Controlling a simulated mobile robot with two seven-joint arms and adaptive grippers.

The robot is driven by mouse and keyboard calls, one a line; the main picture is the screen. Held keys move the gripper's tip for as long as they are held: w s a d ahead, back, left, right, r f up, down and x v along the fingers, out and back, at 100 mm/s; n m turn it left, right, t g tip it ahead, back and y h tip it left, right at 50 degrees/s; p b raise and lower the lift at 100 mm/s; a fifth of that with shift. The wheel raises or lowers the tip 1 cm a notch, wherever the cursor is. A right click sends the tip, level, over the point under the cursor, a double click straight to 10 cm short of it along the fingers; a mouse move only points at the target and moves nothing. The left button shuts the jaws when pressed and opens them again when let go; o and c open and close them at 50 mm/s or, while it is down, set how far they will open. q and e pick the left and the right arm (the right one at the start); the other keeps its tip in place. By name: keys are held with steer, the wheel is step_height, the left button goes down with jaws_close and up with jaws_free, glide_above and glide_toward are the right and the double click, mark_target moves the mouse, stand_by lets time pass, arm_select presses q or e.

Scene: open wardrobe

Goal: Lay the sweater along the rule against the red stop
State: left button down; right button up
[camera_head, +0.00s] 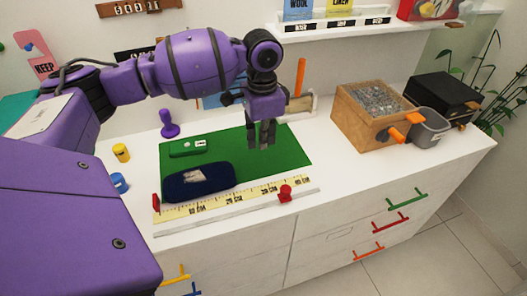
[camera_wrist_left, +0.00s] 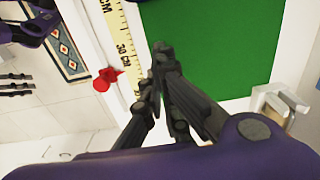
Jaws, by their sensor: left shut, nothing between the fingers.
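The dark navy folded sweater (camera_head: 198,182), with a pale patch on top, lies on the green mat (camera_head: 285,152). Its near edge runs close along the yellow rule (camera_head: 255,194). A red stop (camera_head: 155,202) stands at the rule's left end, close to the sweater's near left corner; I cannot tell if they touch. A red knob (camera_head: 285,192) sits farther right on the rule; it also shows in the left wrist view (camera_wrist_left: 106,78). My left gripper (camera_head: 262,144) is shut and empty above the mat, right of the sweater.
A green case (camera_head: 188,148) lies behind the sweater. A purple knob (camera_head: 169,125), a yellow cylinder (camera_head: 121,152) and a blue one (camera_head: 119,182) stand left of the mat. A brown box (camera_head: 365,125) and grey bin (camera_head: 430,127) stand at the right. The mat's right part is bare.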

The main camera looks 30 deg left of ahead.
arm_select(q)
step_height(320, 180, down, 9)
steer(key=shift+s+a+f, duration=0.1)
steer(key=shift+s+a, duration=1.1)
steer(key=shift+s, duration=0.1)
steer(key=shift+s+a+p, duration=0.15)
steer(key=shift+s+p, duration=0.15)
